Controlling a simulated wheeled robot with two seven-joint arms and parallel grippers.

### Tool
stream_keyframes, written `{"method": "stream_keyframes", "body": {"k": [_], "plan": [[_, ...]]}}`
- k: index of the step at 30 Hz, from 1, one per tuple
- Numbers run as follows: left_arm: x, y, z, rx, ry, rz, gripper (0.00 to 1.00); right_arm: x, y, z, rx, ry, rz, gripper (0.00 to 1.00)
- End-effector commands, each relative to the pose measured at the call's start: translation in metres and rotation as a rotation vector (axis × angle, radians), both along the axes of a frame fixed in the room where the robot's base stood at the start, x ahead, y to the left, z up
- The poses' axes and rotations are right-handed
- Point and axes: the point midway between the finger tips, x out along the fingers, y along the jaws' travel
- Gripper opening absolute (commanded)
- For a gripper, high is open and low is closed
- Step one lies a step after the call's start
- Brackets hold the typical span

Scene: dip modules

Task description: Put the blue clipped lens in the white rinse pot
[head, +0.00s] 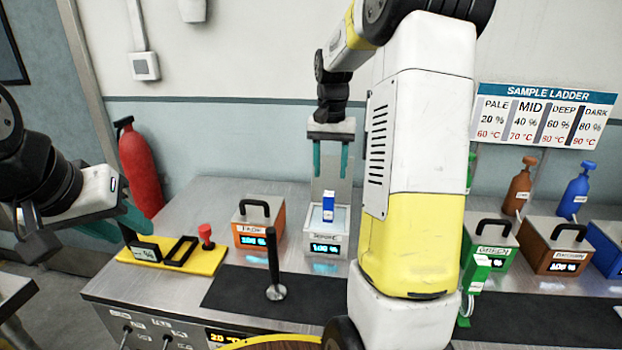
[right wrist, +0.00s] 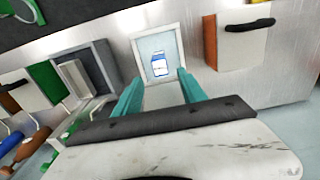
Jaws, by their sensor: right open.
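The white rinse pot (head: 326,246) stands open on the bench, its lid raised behind it. The blue clipped lens (head: 328,204), a small blue and white piece, shows upright at the pot's opening. In the right wrist view the lens (right wrist: 157,67) lies inside the pot's square rim (right wrist: 137,52). My right gripper (head: 331,172) is open above the pot, its teal fingers apart and clear of the lens; the fingers (right wrist: 155,95) also show in the right wrist view. My left gripper (head: 122,226) is at the far left, near the yellow tray; its jaw gap is unclear.
An orange pot (head: 259,229) with a black handle stands left of the rinse pot. A black stick on a round foot (head: 275,291) stands in front. Green (head: 490,246) and brown (head: 555,246) pots are at right. A yellow tray (head: 172,262) is at left.

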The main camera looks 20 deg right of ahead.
Motion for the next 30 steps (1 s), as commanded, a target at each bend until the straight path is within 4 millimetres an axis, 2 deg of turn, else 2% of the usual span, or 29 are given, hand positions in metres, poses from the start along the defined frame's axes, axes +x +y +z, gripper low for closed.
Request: {"method": "stream_keyframes", "body": {"k": [5, 9, 14, 18, 21, 25, 30], "plan": [[0.000, 0.000, 0.000, 0.000, 0.000, 0.000, 0.36, -0.019, 0.014, 0.025, 0.015, -0.057, 0.046, 0.49], [0.000, 0.000, 0.000, 0.000, 0.000, 0.000, 0.36, -0.061, 0.043, 0.055, 0.038, -0.172, 0.144, 0.49], [0.000, 0.000, 0.000, 0.000, 0.000, 0.000, 0.36, -0.122, 0.077, 0.076, 0.058, -0.322, 0.277, 0.49], [0.000, 0.000, 0.000, 0.000, 0.000, 0.000, 0.36, -0.170, 0.101, 0.079, 0.063, -0.442, 0.378, 0.49], [0.000, 0.000, 0.000, 0.000, 0.000, 0.000, 0.36, -0.196, 0.112, 0.075, 0.061, -0.509, 0.434, 0.49], [0.000, 0.000, 0.000, 0.000, 0.000, 0.000, 0.36, -0.215, 0.120, 0.069, 0.058, -0.562, 0.476, 0.49], [0.000, 0.000, 0.000, 0.000, 0.000, 0.000, 0.36, -0.222, 0.123, 0.066, 0.057, -0.581, 0.493, 0.49]]}}
